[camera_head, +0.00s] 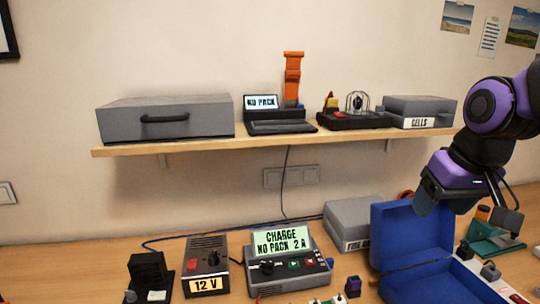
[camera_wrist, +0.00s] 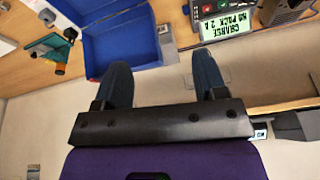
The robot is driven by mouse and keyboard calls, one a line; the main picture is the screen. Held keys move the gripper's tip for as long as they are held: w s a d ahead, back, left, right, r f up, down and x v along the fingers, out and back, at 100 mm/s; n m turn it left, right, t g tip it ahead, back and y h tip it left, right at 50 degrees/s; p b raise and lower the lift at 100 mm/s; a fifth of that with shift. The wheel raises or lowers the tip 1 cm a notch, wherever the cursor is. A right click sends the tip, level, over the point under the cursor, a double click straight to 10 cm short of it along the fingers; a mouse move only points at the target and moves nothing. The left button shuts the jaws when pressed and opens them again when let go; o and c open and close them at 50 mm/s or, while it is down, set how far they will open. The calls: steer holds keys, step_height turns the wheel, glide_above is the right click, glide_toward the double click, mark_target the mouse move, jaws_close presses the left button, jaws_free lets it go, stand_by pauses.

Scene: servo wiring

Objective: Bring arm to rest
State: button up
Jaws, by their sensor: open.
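My arm comes in from the right in the head view. My gripper (camera_wrist: 162,85) is open in the wrist view, with its two dark fingers apart and nothing between them. In the head view the gripper (camera_head: 432,202) hangs in front of the wall, above the open lid of the blue case (camera_head: 398,235). The blue case also shows in the wrist view (camera_wrist: 122,45), beyond the fingertips. The far side of the fingers is hidden in the head view.
A wooden shelf (camera_head: 180,148) carries a grey drawer box (camera_head: 165,120), a small device reading NO PACK (camera_head: 262,102) and a CELLS box (camera_head: 420,108). On the bench stand a charger (camera_head: 285,268), a 12 V supply (camera_head: 206,265) and a grey fire case (camera_head: 350,217). Air left of my gripper is free.

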steer(key=s+d+r+t, duration=0.1)
steer(key=s+r, duration=0.2)
steer(key=s, duration=0.7)
steer(key=shift+s+d+r+m+t+h, duration=0.15)
steer(key=shift+d+r+m+t+h, duration=0.15)
steer(key=shift+r+m, duration=0.1)
